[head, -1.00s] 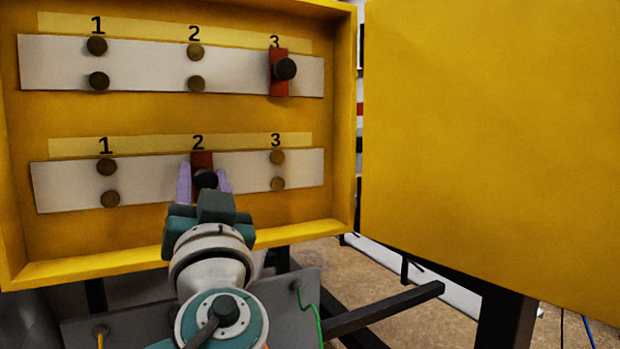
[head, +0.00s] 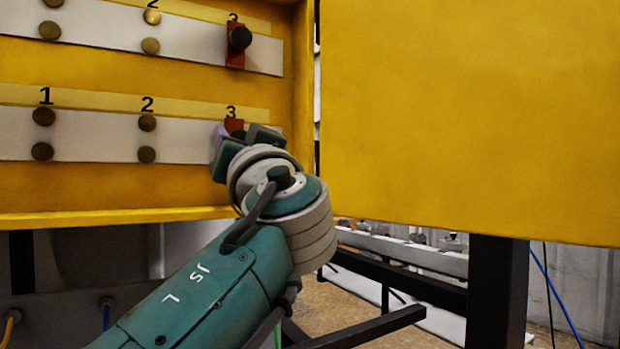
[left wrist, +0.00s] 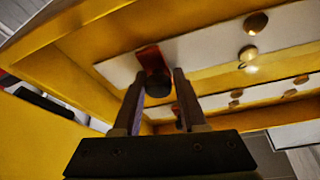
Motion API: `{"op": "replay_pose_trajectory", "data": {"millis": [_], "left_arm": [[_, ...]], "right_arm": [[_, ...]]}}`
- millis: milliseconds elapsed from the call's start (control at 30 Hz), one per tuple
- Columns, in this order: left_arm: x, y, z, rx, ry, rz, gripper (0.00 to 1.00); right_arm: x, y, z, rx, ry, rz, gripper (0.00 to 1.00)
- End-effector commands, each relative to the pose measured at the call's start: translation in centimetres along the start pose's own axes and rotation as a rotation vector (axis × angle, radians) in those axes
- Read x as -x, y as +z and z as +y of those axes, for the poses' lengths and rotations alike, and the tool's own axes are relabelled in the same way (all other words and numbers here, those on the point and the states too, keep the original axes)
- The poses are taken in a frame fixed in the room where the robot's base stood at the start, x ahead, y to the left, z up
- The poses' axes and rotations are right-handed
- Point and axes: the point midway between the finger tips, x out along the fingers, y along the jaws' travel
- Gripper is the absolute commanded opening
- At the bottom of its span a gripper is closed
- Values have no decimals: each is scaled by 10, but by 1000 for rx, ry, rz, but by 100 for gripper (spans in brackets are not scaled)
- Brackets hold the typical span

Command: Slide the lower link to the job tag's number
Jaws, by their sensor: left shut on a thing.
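The lower link is a red plate (head: 234,125) with a dark knob, at the 3 on the lower white strip (head: 90,137). My left gripper (head: 238,138) is shut on its knob and hides much of it. The left wrist view shows the red plate (left wrist: 150,57) and the black knob (left wrist: 157,82) between the two fingers. The upper link (head: 236,58), also red with a black knob, stands at the 3 of the upper strip. No job tag shows in these frames. My right gripper is not in view.
Brass studs (head: 147,123) mark the other positions of both strips. The yellow box's rim (head: 304,100) runs just right of position 3. A large yellow panel (head: 470,110), apparently the open door, stands to the right. Black frame bars (head: 498,290) are below.

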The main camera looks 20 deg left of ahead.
Motion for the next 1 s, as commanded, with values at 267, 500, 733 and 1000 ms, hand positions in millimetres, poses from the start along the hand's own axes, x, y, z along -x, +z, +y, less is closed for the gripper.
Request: {"op": "replay_pose_trajectory", "data": {"millis": [267,500,733,1000], "left_arm": [[1,0,8,-9,18,-2,0],[1,0,8,-7,19,-3,53],[0,-1,6,-4,13,-1,66],[15,1,6,-1,12,0,66]], "right_arm": [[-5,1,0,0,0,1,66],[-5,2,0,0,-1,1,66],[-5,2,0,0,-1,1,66],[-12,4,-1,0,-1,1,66]]}}
